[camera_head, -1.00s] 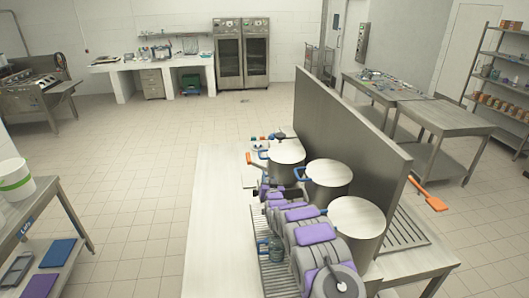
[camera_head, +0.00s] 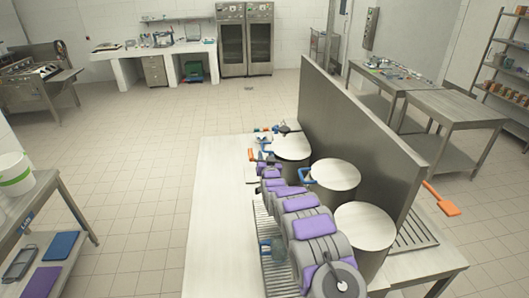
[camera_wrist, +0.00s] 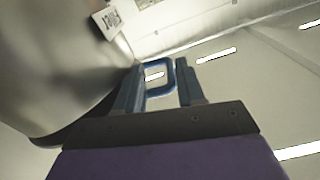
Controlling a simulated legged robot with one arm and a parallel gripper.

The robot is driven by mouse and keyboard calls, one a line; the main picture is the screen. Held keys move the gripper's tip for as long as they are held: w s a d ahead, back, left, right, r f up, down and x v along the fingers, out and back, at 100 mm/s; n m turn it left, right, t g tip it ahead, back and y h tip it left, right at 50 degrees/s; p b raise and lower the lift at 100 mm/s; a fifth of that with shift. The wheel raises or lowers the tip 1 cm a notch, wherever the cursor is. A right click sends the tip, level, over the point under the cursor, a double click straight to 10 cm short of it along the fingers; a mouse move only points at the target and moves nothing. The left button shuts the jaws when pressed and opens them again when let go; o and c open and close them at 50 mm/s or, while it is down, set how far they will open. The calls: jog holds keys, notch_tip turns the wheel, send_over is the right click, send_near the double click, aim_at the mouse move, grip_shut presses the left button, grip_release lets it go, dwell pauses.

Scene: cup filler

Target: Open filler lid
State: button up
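The filler lids are round metal tops on three steel containers in the head view: a near lid (camera_head: 365,225), a middle lid (camera_head: 335,174) and a far lid (camera_head: 292,146). A blue handle (camera_head: 307,175) sticks out left of the middle lid. My gripper is hard to make out in the head view, at the far end of my purple and grey arm. In the wrist view my gripper (camera_wrist: 160,82) has its two dark blue fingers apart, with a blue loop handle (camera_wrist: 160,63) between or just beyond the tips. Contact cannot be told. A container wall (camera_wrist: 65,60) fills the left.
A tall steel panel (camera_head: 350,130) stands right behind the containers. A slotted drip tray (camera_head: 278,265) lies under my arm on the steel table (camera_head: 215,220).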

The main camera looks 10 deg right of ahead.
jog(key=w, duration=0.4)
jog(key=shift+w+a+f, duration=0.25)
jog(key=shift+f, duration=0.15)
jog(key=shift+a, duration=0.1)
jog(key=shift+a, duration=0.45)
jog(key=shift+c, duration=1.3)
jog(key=shift+d, duration=0.3)
grip_shut()
